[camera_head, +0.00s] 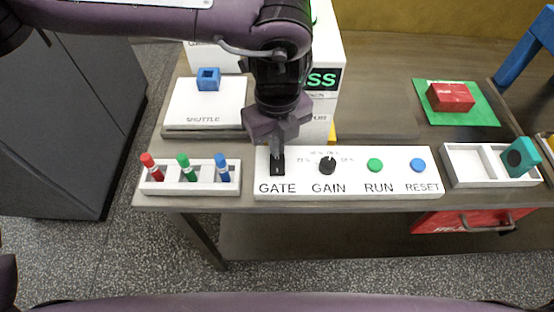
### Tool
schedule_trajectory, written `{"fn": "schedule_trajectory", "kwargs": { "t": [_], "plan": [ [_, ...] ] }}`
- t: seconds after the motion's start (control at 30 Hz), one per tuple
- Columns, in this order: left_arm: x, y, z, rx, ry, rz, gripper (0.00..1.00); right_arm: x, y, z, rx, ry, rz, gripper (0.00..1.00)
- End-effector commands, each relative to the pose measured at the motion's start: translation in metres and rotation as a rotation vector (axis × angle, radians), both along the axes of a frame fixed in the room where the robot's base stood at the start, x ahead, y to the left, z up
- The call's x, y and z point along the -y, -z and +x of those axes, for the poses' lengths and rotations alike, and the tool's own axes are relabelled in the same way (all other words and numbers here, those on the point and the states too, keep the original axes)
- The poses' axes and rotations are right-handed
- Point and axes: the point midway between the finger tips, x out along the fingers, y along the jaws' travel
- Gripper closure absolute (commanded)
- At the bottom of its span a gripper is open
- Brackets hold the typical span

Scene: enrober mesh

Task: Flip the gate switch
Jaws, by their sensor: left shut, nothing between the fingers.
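The gate switch (277,168) is a small black piece above the word GATE, at the left end of a white control panel (300,196) on the table's front edge. My left gripper (277,150) comes down from above, shut and empty, with its fingertips at the switch. They look to be touching it or just above it; I cannot tell which. The fingers hide the upper part of the switch, so its position is unclear. My right gripper is not in view.
Right of the switch are a black GAIN knob (327,166), a green RUN button (375,165) and a blue RESET button (417,165). A marker rack (153,188) stands left, a divided white tray (462,180) right. A white box (328,100) stands behind my gripper.

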Motion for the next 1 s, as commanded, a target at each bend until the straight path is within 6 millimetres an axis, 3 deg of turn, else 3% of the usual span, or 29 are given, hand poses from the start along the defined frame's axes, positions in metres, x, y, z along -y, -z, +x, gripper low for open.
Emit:
{"fn": "schedule_trajectory", "kwargs": {
  "t": [1.0],
  "plan": [
    [-0.0001, 0.0093, 0.0, 0.0, 0.0, 0.0, 1.0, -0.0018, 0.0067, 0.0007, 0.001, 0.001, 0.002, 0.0]
  ]
}}
